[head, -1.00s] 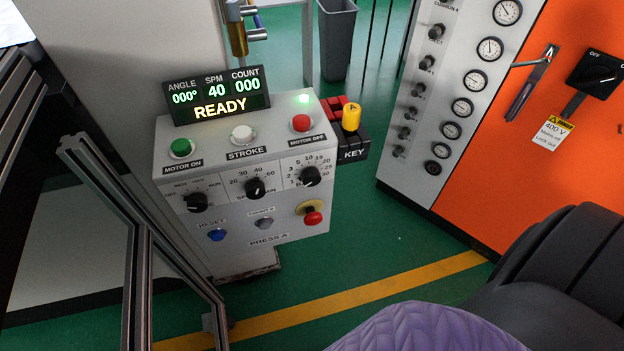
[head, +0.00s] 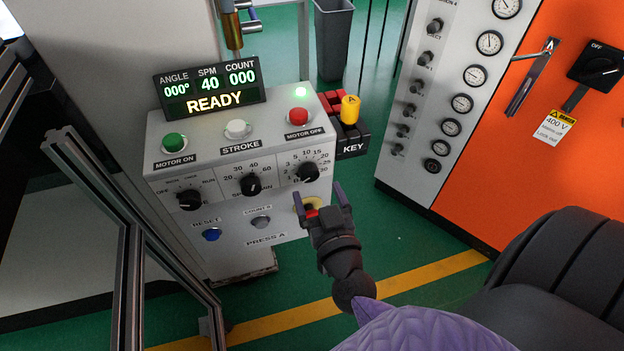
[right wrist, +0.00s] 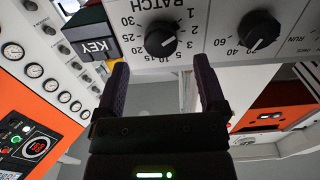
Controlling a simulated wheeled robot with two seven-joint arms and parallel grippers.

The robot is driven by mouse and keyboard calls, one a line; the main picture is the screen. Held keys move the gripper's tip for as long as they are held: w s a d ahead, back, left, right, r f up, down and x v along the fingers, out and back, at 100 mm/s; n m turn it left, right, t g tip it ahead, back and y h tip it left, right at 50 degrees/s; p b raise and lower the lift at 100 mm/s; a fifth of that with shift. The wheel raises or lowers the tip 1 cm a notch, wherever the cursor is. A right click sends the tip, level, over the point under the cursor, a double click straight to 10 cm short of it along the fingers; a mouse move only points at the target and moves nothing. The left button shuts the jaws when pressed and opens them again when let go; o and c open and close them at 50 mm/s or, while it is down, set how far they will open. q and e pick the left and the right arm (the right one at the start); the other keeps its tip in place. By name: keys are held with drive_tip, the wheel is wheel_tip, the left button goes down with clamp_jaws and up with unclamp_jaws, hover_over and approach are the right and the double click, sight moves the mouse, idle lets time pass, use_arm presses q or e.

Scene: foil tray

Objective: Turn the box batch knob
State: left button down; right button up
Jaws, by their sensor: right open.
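The batch knob (head: 306,172) is a round black knob at the right of the lower dial row on the grey press control box (head: 270,215). In the right wrist view the batch knob (right wrist: 160,40) sits under the upside-down word BATCH, its white mark toward the low-number end. My right gripper (head: 320,190) is open and empty, just below and in front of the knob. In the right wrist view its fingers (right wrist: 160,62) stand apart on either side of the knob's line, with no contact visible. My left gripper is not in view.
The speed knob (head: 250,185) sits left of the batch knob. The red stop button (head: 311,212) is partly hidden behind my right gripper. A key block (head: 352,140) juts out at the box's right side. An orange cabinet (head: 560,190) stands further right, with open floor between.

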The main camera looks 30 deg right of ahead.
sight(311, 177)
drive_tip(key=shift+x, duration=1.95)
clamp_jaws()
drive_tip(key=shift+m+p, duration=0.3)
drive_tip(key=shift+m, duration=0.8)
drive_tip(key=m, duration=0.3)
drive_tip(key=shift+m+p, duration=0.3)
drive_tip(key=shift+p, duration=0.05)
drive_tip(key=m, duration=0.6)
